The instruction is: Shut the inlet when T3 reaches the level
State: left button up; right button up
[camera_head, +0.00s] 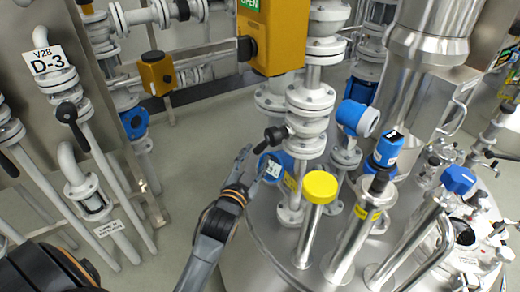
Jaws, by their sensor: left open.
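A white flanged inlet pipe with a valve (306,125) stands on the steel vessel (255,232). A dark lever with a rounded knob (272,136) sticks out to the left of it. Above is a yellow actuator box (283,40) with a green "OPEN" sign (249,4). My left gripper (255,164) is open and empty, its fingers pointing up just below and left of the knob, seemingly apart from it. A blue-rimmed gauge (275,167) sits just right of the fingers; its reading is too small to tell. No T3 label is legible. My right gripper is out of view.
Yellow-capped (320,187) and blue-capped (458,180) fittings crowd the vessel top at right. At left, white pipes with black levers (67,112) stand by a "V28 D-3" label (47,60). Bare floor (190,150) lies between.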

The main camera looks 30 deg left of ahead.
aim_at(259, 152)
pick_arm(q)
jog(key=w, duration=0.3)
jog(key=shift+w+a, duration=0.3)
jog(key=shift+w, duration=0.35)
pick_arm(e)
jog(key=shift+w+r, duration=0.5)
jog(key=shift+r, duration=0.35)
pick_arm(q)
jog(key=shift+c, duration=0.2)
jog(key=c, duration=0.8)
grip_shut()
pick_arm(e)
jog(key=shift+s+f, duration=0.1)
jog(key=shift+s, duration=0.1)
